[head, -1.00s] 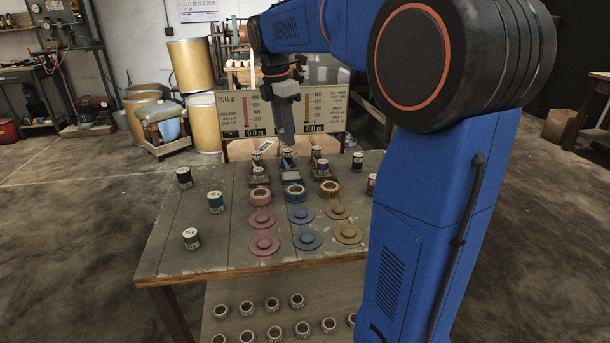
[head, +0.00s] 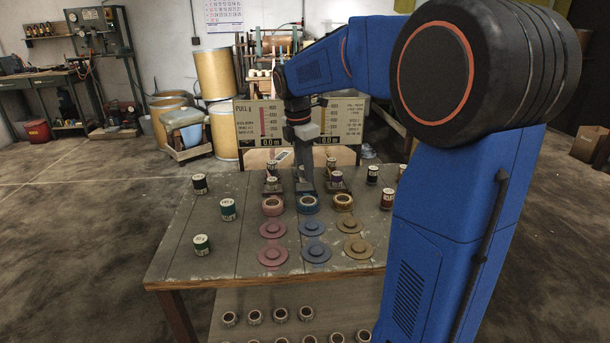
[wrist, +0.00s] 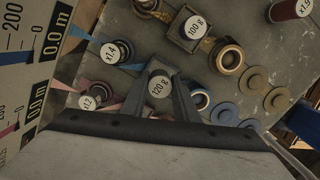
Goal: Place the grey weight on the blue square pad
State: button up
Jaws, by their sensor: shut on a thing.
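The grey weight (wrist: 159,88), with a white round label reading 120 g, is between the two fingers of my gripper in the wrist view. My gripper (head: 304,185) is shut on it and points straight down at the middle station on the table, behind the blue tape roll (head: 308,203). The blue square pad lies at that station and is mostly hidden by my fingers and the weight. I cannot tell whether the weight touches the pad or hangs just above it.
A second weight labelled 100 g (wrist: 195,27) sits on a neighbouring square pad. Labelled spools stand close on both sides, one reading x1.4 (wrist: 116,51). Pink, blue and tan discs (head: 316,252) lie in front. A gauge board (head: 300,122) stands behind.

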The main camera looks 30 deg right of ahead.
aim_at(300, 169)
jog(key=shift+f, duration=0.95)
jog(key=shift+f, duration=0.15)
jog(key=o, duration=1.1)
jog(key=r, duration=0.4)
jog(key=a+r, duration=0.1)
jog(key=r, duration=0.7)
jog(key=shift+a+r, duration=0.1)
jog(key=shift+a, duration=0.15)
